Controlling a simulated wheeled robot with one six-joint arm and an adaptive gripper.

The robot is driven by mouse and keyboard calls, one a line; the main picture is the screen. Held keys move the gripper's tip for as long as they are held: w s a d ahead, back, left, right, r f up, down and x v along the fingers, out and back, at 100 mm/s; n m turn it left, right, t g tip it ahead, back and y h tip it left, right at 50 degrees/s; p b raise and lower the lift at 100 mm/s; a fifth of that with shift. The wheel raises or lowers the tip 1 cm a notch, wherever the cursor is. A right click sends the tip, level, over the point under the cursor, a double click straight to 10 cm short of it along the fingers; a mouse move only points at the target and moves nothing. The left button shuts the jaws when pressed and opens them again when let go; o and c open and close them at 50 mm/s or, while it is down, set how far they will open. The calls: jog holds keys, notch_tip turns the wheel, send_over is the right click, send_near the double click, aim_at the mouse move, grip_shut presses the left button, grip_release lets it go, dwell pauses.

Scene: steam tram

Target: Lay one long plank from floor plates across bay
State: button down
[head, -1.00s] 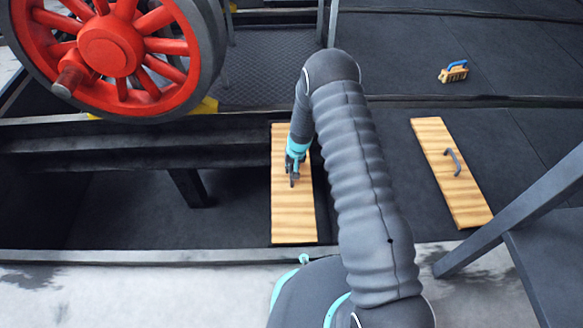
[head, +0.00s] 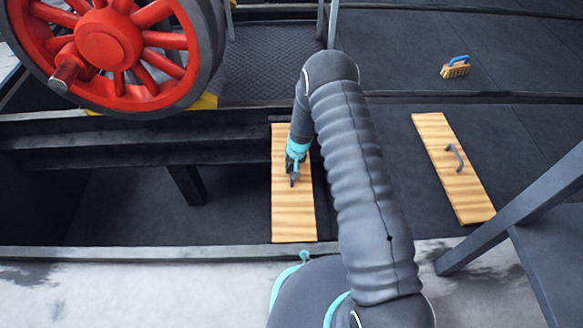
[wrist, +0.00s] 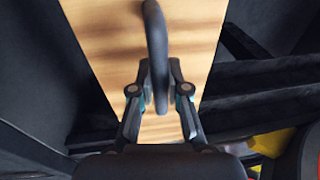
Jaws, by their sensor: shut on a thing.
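A long wooden plank (head: 293,215) with a dark handle is at the middle of the head view. Its far end is near the dark rail and its near end is near the light edge of the bay. My gripper (head: 293,180) is over the plank's middle. In the wrist view my gripper (wrist: 158,92) is shut on the plank's curved dark handle (wrist: 156,45), with the plank (wrist: 105,40) behind it. Whether the plank's ends touch the edges I cannot tell. A second plank (head: 440,150) with a dark handle lies on the dark floor plates at the right.
The open bay (head: 130,210) is left of the held plank. A red wheel (head: 108,40) stands at the upper left. A brush (head: 456,67) with a blue handle lies on the far floor plates. A grey step frame (head: 545,240) stands at the right front.

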jog(key=shift+f, duration=0.1)
dwell(0.4)
jog(key=c, duration=1.1)
grip_release()
jog(key=shift+f, duration=0.1)
jog(key=r, duration=0.4)
jog(key=d+r, duration=0.1)
jog(key=r, duration=0.3)
jog(key=s+r, duration=0.1)
jog(key=r, duration=0.3)
jog(key=shift+s+d, duration=0.1)
jog(key=shift+d, duration=0.25)
